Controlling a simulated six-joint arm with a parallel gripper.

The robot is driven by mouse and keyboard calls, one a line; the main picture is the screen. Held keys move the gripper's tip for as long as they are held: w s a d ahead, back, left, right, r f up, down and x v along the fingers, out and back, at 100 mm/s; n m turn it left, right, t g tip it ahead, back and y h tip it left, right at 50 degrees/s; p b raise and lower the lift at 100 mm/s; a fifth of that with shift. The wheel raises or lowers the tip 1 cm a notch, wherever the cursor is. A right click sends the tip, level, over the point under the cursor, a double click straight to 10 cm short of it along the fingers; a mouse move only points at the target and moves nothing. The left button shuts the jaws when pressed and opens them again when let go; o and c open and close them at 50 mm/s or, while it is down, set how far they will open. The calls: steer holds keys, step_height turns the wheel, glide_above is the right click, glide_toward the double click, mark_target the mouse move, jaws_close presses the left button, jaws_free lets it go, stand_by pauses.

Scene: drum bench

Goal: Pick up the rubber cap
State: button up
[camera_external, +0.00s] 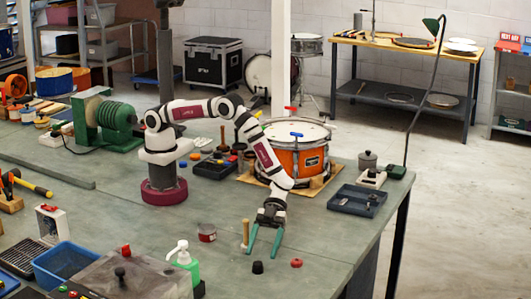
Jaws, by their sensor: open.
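A small black rubber cap (257,267) sits on the green-grey bench top near its front edge. A small red knob-like piece (297,263) lies a little to its right. My gripper (263,252) points down with its two green fingers spread apart and nothing seen between them. The fingertips are close to the black cap, just behind and above it in the picture. I cannot tell their exact height over the bench.
A wooden peg (245,233) stands close to my left finger. A small tin (206,233) is further left, with a green soap bottle (184,262) in front of it. An orange drum (300,158) and a dark tray (357,201) are behind. The bench right of the red piece is clear.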

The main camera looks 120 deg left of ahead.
mark_target(259, 262)
steer(key=x, duration=0.4)
steer(key=shift+w+d+f, duration=0.1)
steer(key=shift+d+f, duration=0.05)
steer(key=shift+f, duration=0.05)
jaws_close()
